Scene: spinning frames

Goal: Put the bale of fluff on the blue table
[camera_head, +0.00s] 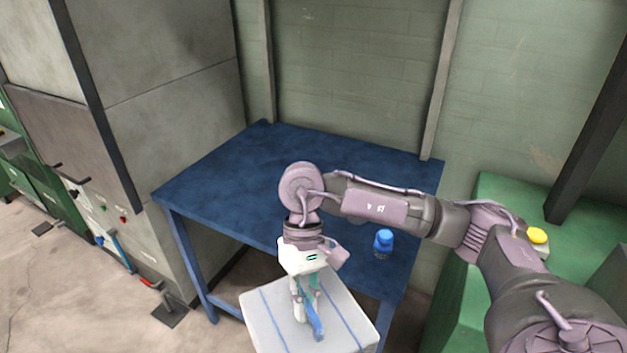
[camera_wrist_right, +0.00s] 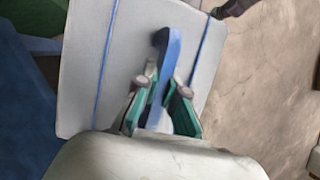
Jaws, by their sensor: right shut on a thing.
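The bale of fluff (camera_head: 275,316) is a whitish block with blue straps and a blue handle (camera_head: 314,318) on top. My right gripper (camera_head: 308,308) points down and is shut on that handle. The right wrist view shows the bale (camera_wrist_right: 85,75) with the handle (camera_wrist_right: 168,55) between the green-padded fingers (camera_wrist_right: 160,105). The blue table (camera_head: 235,180) stands just behind the bale, which is in front of its near edge in the head view. The bale's underside is hidden, so I cannot tell whether it is clear of the floor. My left gripper is not in view.
A blue bottle-like object (camera_head: 383,242) stands near the table's right front. The left and back of the tabletop are bare. A grey cabinet (camera_head: 160,110) stands at left. A green unit (camera_head: 510,215) with a yellow button (camera_head: 537,235) is at right. A wall is behind.

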